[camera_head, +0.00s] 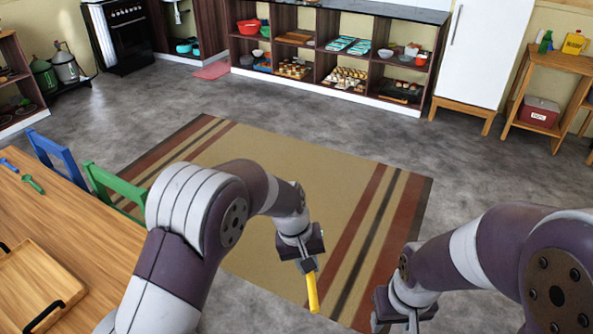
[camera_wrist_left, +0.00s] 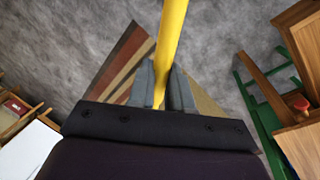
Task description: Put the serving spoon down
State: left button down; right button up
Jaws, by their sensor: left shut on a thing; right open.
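The serving spoon seems to be the yellow thing (camera_head: 313,294) in my left gripper (camera_head: 307,266); only a plain yellow length shows in the head view, pointing down over the striped rug. In the left wrist view its yellow handle (camera_wrist_left: 171,35) runs up from between the two grey fingers (camera_wrist_left: 163,90), which are shut on it, and leaves at the top edge. Its bowl is not in view. My right gripper (camera_head: 406,322) is open at the bottom edge of the head view, partly cut off, with nothing seen in it.
A wooden table (camera_head: 85,235) at the left bears a wooden tray (camera_head: 35,290) with black handles, a green utensil (camera_head: 32,184) and a blue one (camera_head: 8,165). A blue chair (camera_head: 58,155) and a green chair (camera_head: 110,185) stand beside it. The striped rug (camera_head: 335,180) is clear.

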pick_arm(q)
jog(key=shift+w+d+m, duration=0.1)
jog(key=shift+m, duration=0.4)
jog(key=shift+f+m+g, duration=0.3)
jog(key=shift+f+m, duration=0.05)
jog(key=shift+m, duration=0.15)
jog(key=s+a+f, duration=0.1)
jog(key=a+f, duration=0.3)
jog(key=a, duration=0.7)
jog(key=s+a+f+n, duration=0.1)
jog(key=a+f, duration=0.3)
jog(key=a, duration=0.8)
jog(key=shift+s+d, duration=0.1)
